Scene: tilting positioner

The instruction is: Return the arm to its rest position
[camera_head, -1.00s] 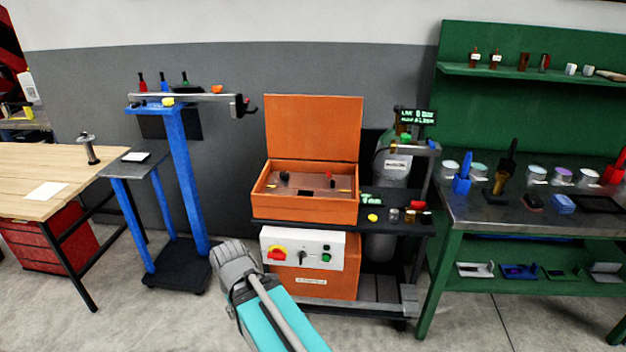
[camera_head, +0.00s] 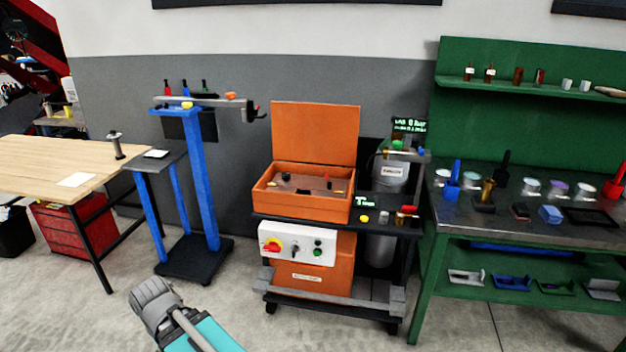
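Part of my own arm, a grey joint and a teal link, shows at the bottom of the head view, left of centre, over the concrete floor. It touches nothing that I can see. My gripper is outside the picture, so its fingers and anything in them are hidden.
An orange open-lidded machine (camera_head: 315,205) stands on a dark cart in the middle. A blue stand (camera_head: 203,180) and a wooden table (camera_head: 50,165) are to the left. A green workbench (camera_head: 425,285) is on the right. Bare floor (camera_head: 80,315) lies in front.

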